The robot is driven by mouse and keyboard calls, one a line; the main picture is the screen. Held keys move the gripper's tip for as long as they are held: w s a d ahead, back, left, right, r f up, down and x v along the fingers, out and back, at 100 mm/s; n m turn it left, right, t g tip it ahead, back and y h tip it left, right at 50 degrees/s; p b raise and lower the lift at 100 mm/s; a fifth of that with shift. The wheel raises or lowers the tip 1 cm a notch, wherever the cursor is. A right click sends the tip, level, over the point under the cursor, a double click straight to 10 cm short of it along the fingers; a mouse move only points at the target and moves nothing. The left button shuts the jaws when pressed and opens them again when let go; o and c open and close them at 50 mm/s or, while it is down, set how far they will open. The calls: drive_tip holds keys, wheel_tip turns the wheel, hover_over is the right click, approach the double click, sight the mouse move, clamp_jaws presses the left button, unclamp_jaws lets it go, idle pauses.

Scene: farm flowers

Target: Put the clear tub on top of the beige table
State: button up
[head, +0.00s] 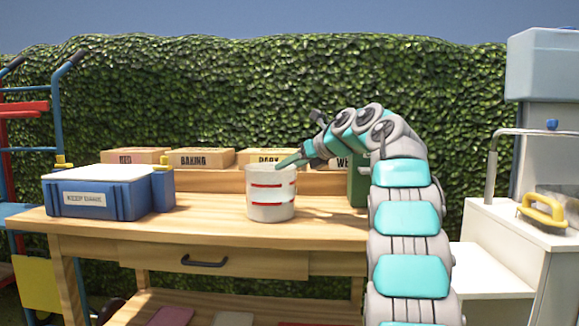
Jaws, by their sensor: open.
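A whitish round tub with red bands (270,205) stands upright on the beige wooden table (215,230), near the middle of its top. It looks more white than clear, but it is the only tub I can make out. My gripper (290,160) reaches in from the right, with a green finger at the tub's upper right rim. The jaws are open. Whether the finger touches the rim or is inside it, I cannot tell. The other finger is hard to make out.
A blue cooler with a white lid (95,200) stands on the table's left. Several labelled boxes (200,158) line the back, and a green object (358,185) stands at right, partly behind my arm. A white sink unit (515,245) is at far right.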

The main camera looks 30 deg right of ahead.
drive_tip(key=shift+r, duration=0.2)
drive_tip(key=v, duration=1.2)
